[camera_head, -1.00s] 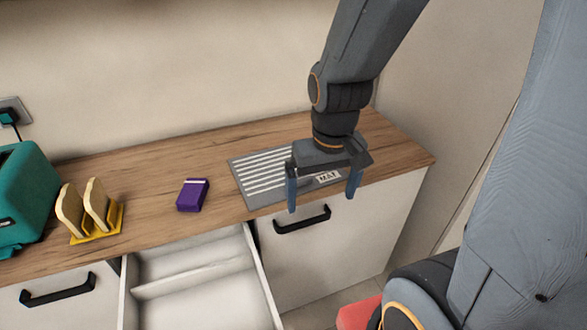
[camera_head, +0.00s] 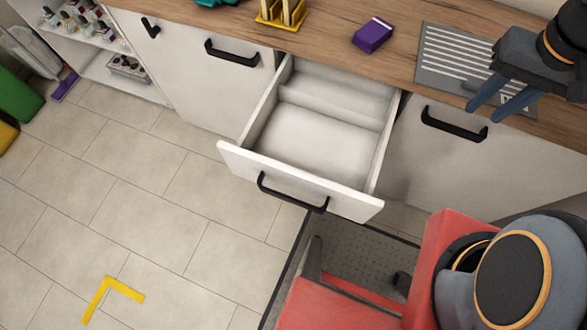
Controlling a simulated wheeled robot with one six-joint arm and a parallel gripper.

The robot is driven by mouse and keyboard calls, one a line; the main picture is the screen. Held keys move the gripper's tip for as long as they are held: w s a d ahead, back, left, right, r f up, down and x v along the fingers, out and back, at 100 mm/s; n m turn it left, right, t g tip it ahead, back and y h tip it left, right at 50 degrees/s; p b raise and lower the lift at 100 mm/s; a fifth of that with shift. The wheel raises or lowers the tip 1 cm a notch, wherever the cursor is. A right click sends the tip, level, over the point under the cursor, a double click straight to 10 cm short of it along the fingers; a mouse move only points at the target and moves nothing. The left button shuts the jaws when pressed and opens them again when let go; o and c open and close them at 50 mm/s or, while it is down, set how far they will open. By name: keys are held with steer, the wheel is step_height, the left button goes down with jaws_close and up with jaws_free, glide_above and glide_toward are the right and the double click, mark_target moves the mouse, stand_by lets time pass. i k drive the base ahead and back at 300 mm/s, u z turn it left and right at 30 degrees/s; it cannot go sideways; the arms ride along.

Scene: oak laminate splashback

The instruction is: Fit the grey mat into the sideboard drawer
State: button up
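The grey mat (camera_head: 432,72) with white stripes and a small printed label lies flat on the wooden counter, right of the middle. My gripper (camera_head: 492,108) is above the mat's right part and the counter's front edge. Its two blue fingers are apart with nothing visible between them, and it hides part of the mat. The sideboard drawer (camera_head: 312,138) is pulled open below the counter, left of my gripper. It is white, has a low divider (camera_head: 330,105) across its inside near the back, and looks empty. Its black handle (camera_head: 290,192) is on the front.
On the counter (camera_head: 330,42) are a purple box (camera_head: 373,35) left of the mat and a yellow toast rack (camera_head: 281,12). Closed fronts with black handles flank the drawer. Open shelves (camera_head: 98,50) stand at left.

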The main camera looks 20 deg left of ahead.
mark_target(316, 141)
steer(key=u, duration=2.05)
